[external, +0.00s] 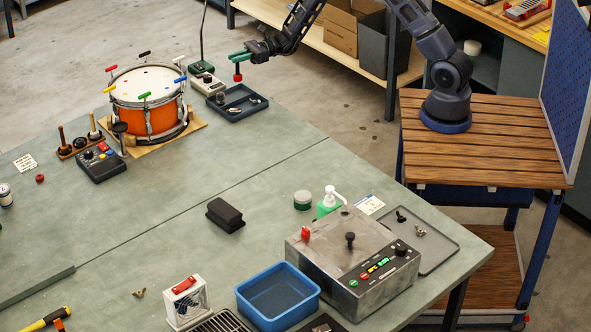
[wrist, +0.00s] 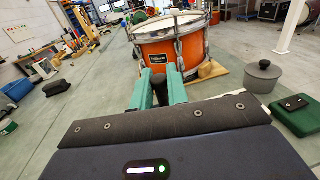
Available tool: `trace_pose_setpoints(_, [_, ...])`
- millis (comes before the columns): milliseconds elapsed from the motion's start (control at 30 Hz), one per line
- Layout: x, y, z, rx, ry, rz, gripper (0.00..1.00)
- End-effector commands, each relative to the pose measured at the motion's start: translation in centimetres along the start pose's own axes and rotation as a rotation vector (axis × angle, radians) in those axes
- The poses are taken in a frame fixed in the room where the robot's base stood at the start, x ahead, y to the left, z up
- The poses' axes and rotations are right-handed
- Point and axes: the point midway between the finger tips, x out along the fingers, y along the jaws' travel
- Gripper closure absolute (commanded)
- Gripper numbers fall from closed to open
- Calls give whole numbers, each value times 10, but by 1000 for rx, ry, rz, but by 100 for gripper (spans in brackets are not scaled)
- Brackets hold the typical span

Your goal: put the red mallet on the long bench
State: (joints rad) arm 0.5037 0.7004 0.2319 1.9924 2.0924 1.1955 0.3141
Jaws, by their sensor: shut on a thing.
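In the external view my gripper (external: 241,56), with green fingers, is shut on a small red-ended piece, which looks like the red mallet (external: 238,77). It hangs upright below the fingers, red end down, above the dark parts tray (external: 237,114) and apart from it.
An orange drum (external: 148,118) with coloured pieces around its rim stands left of my gripper. A grey device (external: 207,84) sits beside the tray. A metal control box (external: 352,262) and blue bin (external: 278,292) stand at the front. The bench middle is largely clear around a black block (external: 224,215).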

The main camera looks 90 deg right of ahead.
Motion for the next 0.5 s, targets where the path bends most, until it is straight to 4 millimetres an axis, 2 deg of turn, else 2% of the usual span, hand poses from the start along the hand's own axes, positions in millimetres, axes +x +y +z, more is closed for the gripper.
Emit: trace_pose_setpoints(500, [1, 1, -47, 1, -1, 0, 100])
